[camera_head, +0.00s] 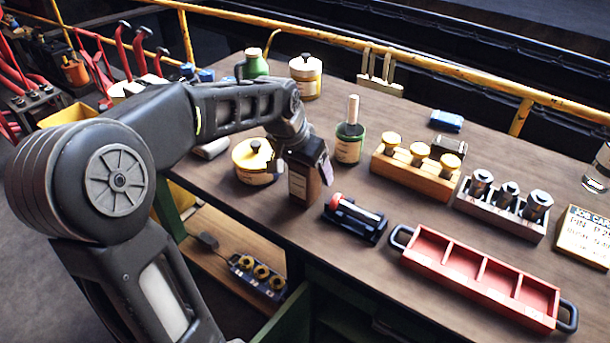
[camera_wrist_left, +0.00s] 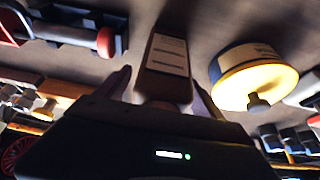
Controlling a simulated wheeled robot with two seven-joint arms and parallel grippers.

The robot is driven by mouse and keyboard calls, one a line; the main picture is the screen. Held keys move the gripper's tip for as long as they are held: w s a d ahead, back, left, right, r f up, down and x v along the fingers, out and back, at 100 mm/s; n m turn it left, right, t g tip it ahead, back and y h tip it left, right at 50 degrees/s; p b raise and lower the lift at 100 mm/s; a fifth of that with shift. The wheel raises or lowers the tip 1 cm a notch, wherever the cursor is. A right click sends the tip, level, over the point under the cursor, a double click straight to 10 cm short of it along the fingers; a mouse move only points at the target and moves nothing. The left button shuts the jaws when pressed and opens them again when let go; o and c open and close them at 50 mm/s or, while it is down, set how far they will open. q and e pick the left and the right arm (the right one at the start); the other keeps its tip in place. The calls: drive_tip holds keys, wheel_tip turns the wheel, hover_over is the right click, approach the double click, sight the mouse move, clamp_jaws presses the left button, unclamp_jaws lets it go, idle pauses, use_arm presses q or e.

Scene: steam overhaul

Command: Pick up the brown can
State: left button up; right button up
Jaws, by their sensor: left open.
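The brown can (camera_head: 303,187) is a rectangular tin with a pale label, standing on the workbench. My left gripper (camera_head: 308,160) is at its top, coming in from the left. In the left wrist view the brown can (camera_wrist_left: 166,62) lies between the two fingers of my left gripper (camera_wrist_left: 162,85), which are open with a finger on either side. I cannot tell whether the fingers touch it. The can's top is partly hidden by the gripper. My right gripper is not in view.
A yellow-lidded tin (camera_head: 255,165) stands close left of the can. A dark cradle with a red-ended tube (camera_head: 356,216) is close right. A red tray (camera_head: 485,275) lies at the front right.

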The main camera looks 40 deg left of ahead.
use_arm(q)
drive_tip(key=shift+c, duration=0.6)
clamp_jaws()
idle(0.4)
